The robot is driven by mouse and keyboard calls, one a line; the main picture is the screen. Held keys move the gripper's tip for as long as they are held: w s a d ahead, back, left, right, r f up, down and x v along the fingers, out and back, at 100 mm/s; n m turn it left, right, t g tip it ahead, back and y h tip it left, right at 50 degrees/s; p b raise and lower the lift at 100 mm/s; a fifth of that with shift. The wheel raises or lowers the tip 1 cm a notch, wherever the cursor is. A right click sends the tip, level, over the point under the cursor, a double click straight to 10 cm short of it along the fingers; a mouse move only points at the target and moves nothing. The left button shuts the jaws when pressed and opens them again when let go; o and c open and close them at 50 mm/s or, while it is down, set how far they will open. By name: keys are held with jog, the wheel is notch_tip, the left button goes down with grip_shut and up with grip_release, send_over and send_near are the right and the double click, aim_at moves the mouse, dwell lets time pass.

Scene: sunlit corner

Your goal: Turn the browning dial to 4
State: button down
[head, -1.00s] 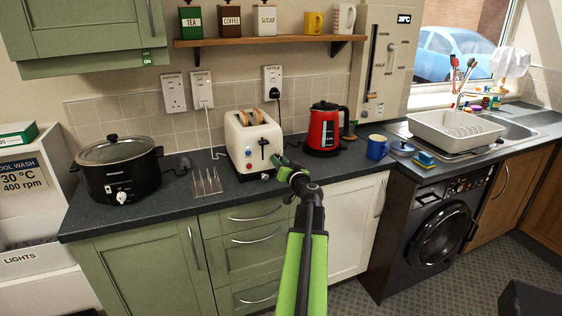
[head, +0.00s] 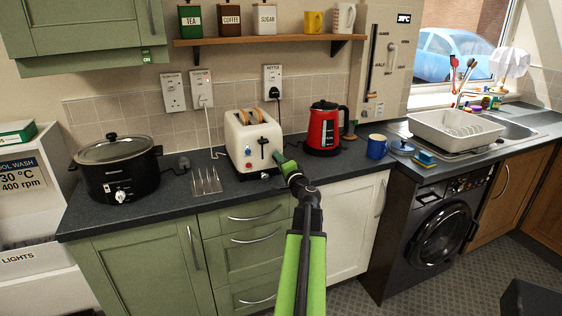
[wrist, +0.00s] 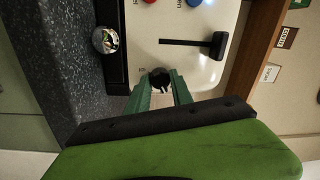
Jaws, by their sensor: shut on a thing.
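The cream toaster (head: 240,152) stands on the dark worktop with bread in its slots. My gripper (head: 278,158) is at the right side of its front face and hides the dial in the head view. In the wrist view the toaster front (wrist: 185,60) is turned sideways. The small black browning dial (wrist: 160,78) sits between the tips of my green fingers (wrist: 160,84), which are shut on it. Marks beside the dial are too small to read, so its setting cannot be told.
The toaster's black lever (wrist: 205,43), a red button (wrist: 151,2) and a chrome knob (wrist: 105,40) are near my fingers. A red kettle (head: 323,130) stands to the right, a metal rack (head: 206,183) and black slow cooker (head: 118,170) to the left.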

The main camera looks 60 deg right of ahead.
jog(key=m, duration=0.6)
jog(key=shift+s+h, duration=0.1)
jog(key=shift+h, duration=0.2)
jog(key=m, duration=0.6)
jog(key=shift+g, duration=0.3)
jog(key=c, duration=1.1)
grip_release()
jog(key=shift+c, duration=0.2)
jog(key=shift+a, duration=0.1)
